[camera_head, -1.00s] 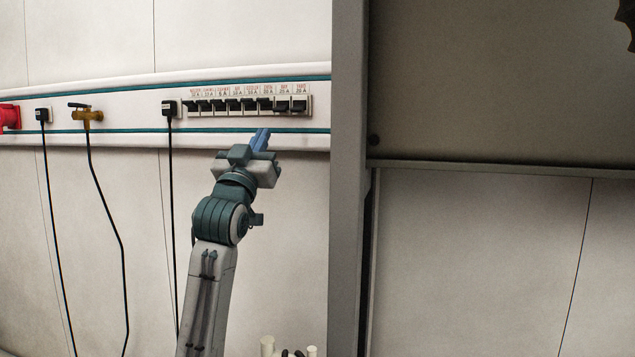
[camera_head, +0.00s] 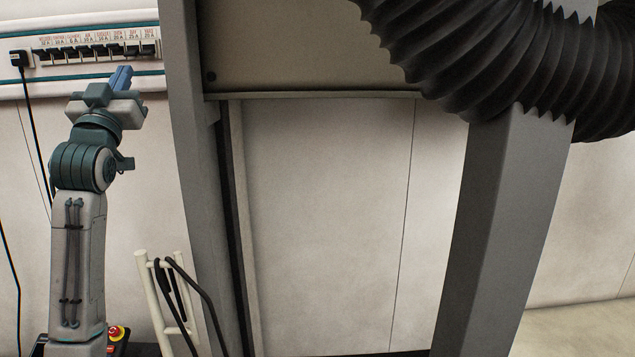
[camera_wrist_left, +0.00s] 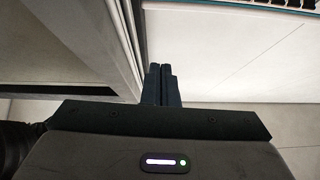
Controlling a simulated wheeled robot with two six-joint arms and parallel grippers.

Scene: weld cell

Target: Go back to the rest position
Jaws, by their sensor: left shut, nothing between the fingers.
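My left gripper (camera_head: 121,78) is raised in front of the wall at the left of the head view, pointing up. Its blue fingers are together with nothing between them. The shut fingers also show in the left wrist view (camera_wrist_left: 161,84), apart from the wall and the grey frame beside them. My right gripper does not show in either view.
A breaker strip (camera_head: 97,51) runs along the wall behind the left gripper. A grey post (camera_head: 190,150) stands just right of it. A black ribbed hose (camera_head: 470,60) hangs at upper right before another grey post (camera_head: 500,220). A cream rack (camera_head: 160,295) with black cables stands low.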

